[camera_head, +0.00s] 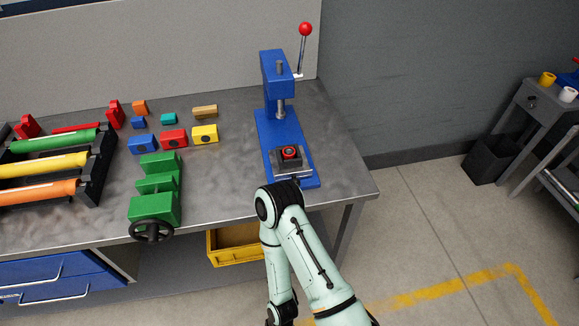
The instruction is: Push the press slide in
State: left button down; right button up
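The blue arbor press (277,72) stands at the right end of the workbench, with its ram (281,105) pointing down. The press slide (290,162) is a dark grey block on the front part of the blue base, and a red round part (291,152) sits on it. The slide is forward of the ram, towards the bench's front edge. My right arm (309,250) reaches up from the bottom, its dark wrist at the front end of the press base. My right gripper is mostly hidden by the wrist, close to the slide; contact cannot be told. My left gripper is out of view.
A red-knobbed lever (305,30) rises behind the press. A green vise (155,190) and several coloured blocks (173,138) lie to the left, beside a rack of coloured rollers (45,165). Bench top right of the press is clear.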

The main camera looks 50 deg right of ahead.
aim_at(296, 168)
jog(key=z, duration=1.85)
